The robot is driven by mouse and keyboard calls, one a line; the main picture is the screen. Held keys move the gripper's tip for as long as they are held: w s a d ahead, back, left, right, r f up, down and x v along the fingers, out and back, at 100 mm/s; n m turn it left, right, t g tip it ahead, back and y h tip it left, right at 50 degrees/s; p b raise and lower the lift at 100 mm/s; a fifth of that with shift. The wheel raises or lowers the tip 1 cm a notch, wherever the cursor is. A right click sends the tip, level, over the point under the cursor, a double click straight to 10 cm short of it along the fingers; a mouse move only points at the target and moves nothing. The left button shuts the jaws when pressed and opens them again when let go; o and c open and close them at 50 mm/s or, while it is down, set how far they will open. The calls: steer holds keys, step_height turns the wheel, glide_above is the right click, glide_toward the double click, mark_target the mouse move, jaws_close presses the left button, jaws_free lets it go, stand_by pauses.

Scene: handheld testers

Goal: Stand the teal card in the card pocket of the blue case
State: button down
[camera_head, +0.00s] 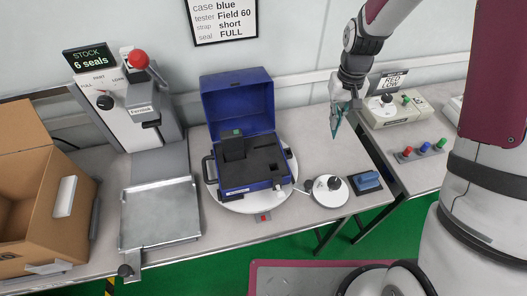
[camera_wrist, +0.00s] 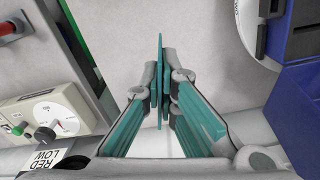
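The blue case (camera_head: 236,103) stands open on a white turntable (camera_head: 233,207), lid raised at the back, with dark foam inside. A dark upright panel (camera_head: 233,149) is at the left of the foam, with a small green mark above it; I cannot tell whether this is the card pocket. My gripper (camera_head: 337,114) is right of the case, above the table. It is shut on the thin teal card (camera_wrist: 160,45), seen nearly edge-on between the fingertips in the wrist view. In the head view the card (camera_head: 335,122) hangs below the fingers. The case's blue edge (camera_wrist: 300,95) shows at right in the wrist view.
A press (camera_head: 150,110) with a red knob and a grey tray (camera_head: 160,213) stand left, beside a cardboard box (camera_head: 60,215). A white disc (camera_head: 330,191) and blue pad (camera_head: 367,181) lie at front right. A dial tester (camera_head: 392,109) is at right.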

steer(key=s+a+n+b, duration=0.2)
steer(key=a+n, duration=0.5)
steer(key=n+p, duration=0.2)
steer(key=n, duration=1.2)
glide_toward(265, 139)
step_height(265, 139, up, 2)
steer(key=s, duration=0.3)
steer(key=f, duration=0.9)
steer(key=shift+w+f, duration=0.1)
steer(key=shift+w, duration=0.15)
steer(key=c, duration=1.8)
jaws_free()
steer(key=shift+r, duration=0.2)
